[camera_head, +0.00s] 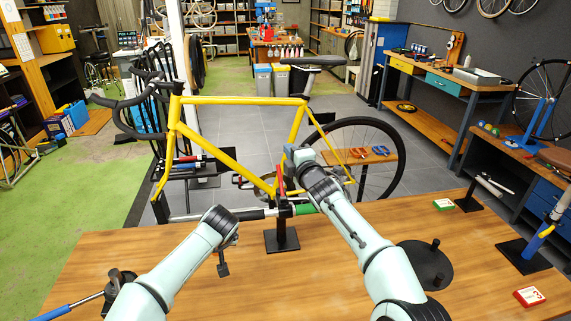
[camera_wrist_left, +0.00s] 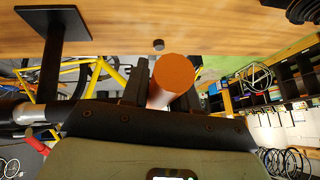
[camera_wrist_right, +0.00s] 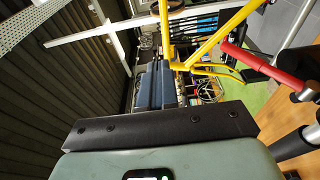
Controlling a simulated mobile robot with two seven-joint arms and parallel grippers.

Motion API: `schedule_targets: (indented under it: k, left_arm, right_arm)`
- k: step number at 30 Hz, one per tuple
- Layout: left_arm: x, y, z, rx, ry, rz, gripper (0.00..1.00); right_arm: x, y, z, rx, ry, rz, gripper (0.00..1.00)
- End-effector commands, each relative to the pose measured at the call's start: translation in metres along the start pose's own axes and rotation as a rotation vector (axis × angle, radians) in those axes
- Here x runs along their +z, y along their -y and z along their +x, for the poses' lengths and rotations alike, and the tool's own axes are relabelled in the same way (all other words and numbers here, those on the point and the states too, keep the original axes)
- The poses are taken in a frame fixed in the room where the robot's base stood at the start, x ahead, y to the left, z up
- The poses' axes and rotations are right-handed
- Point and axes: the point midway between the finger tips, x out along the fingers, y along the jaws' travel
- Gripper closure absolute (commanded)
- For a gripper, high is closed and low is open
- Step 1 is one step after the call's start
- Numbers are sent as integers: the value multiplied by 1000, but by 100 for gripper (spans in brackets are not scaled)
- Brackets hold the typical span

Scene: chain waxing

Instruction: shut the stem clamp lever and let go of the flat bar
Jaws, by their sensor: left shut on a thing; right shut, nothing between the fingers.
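The red stem clamp lever (camera_head: 281,180) points upward above the black stem stand (camera_head: 283,237). The flat bar (camera_head: 245,215) lies crosswise through the clamp, with a green end (camera_head: 305,209) on the right. My right gripper (camera_head: 296,156) is shut and empty, just above and beside the lever. In the right wrist view its fingers (camera_wrist_right: 156,85) are together, and the lever (camera_wrist_right: 265,66) is to their right, apart from them. My left gripper (camera_wrist_left: 160,88) is shut on the flat bar's orange-ended left part (camera_wrist_left: 173,75). My arm mostly hides this grip in the head view.
A yellow bicycle frame (camera_head: 240,101) stands just behind the wooden table (camera_head: 340,270). A black round plate with pegs (camera_head: 425,265) lies right of my right arm. A green box (camera_head: 444,204) and a red box (camera_head: 529,296) are further right.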

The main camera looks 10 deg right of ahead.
Motion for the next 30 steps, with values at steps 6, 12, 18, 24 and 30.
schedule_targets:
  k: [6,12,18,24,30]
  left_arm:
    - [-2,1,-1,-1,-6,-2,100]
    - [-2,1,-1,-1,-6,-2,100]
    - [-2,1,-1,-1,-6,-2,100]
    - [-2,1,-1,-1,-5,-2,100]
    - [-2,1,-1,-1,-5,-2,100]
  right_arm:
    - [5,-31,-18,-1,1,3,100]
    - [2,-40,-24,0,-8,16,61]
    - [-36,-25,-23,20,-96,231,59]
    - [-75,2,-29,66,-150,653,59]
    - [-79,42,-42,119,-46,1051,59]
